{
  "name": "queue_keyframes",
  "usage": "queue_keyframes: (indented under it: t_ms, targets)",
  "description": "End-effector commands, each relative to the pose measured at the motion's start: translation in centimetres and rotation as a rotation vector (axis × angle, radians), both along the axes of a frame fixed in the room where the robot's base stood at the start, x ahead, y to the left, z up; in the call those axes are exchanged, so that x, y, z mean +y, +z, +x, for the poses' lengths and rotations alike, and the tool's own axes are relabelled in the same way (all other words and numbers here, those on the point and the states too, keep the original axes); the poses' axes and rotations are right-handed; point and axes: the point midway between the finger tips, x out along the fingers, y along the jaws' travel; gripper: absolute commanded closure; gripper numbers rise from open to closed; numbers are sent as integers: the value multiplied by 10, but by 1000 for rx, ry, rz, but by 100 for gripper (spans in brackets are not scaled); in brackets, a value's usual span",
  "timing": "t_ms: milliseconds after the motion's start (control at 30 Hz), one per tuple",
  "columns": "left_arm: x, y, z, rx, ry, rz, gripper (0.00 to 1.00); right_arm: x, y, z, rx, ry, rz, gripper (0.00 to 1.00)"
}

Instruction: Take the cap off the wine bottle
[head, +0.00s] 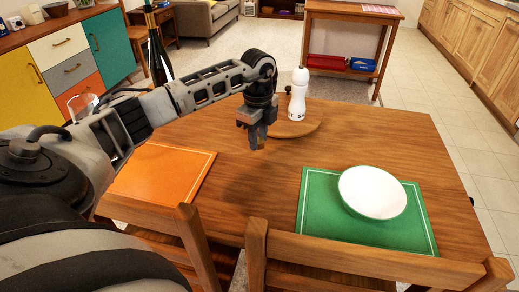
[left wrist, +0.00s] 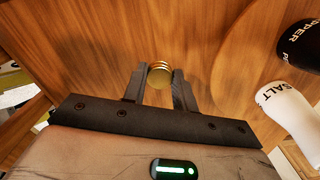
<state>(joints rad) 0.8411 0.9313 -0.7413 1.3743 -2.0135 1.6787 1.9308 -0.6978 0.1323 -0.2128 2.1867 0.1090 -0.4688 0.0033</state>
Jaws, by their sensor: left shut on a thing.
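My left gripper (head: 257,137) hangs over the middle of the wooden table, pointing down. In the left wrist view its two fingers (left wrist: 160,88) are closed on a small round gold cap (left wrist: 160,72) with ridged bands. The cap is above bare table wood. A dark wine bottle (head: 157,58) stands upright at the left in the head view, behind my left arm, which hides its lower part. The gripper is well to the right of the bottle. I cannot make out the bottle's mouth clearly. My right gripper is in neither view.
A white salt shaker (head: 298,96) stands on a round wooden board (head: 300,130) just beyond the gripper; a black pepper shaker (left wrist: 302,48) is beside it. A white bowl (head: 372,191) sits on a green placemat (head: 318,222). An orange placemat (head: 165,175) lies left. Chairs line the near edge.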

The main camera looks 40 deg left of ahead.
Motion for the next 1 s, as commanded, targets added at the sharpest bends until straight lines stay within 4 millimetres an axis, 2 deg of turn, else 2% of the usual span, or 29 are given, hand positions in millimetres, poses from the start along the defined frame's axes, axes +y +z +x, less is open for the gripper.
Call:
queue_keyframes:
  t_ms: [167,333,700,733,800,1000]
  targets:
    - [-10,-13,-5,2,-3,-1,100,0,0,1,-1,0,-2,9]
    - [-9,-38,-5,2,0,-1,100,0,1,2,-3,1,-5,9]
    - [-8,-44,-4,0,-1,0,100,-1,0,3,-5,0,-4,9]
    - [-8,-44,-4,-1,-1,0,70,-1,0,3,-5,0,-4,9]
    - [-8,-43,-4,-1,-1,0,50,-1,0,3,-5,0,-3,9]
    - [-8,-43,-4,-1,-1,0,50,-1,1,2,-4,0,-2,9]
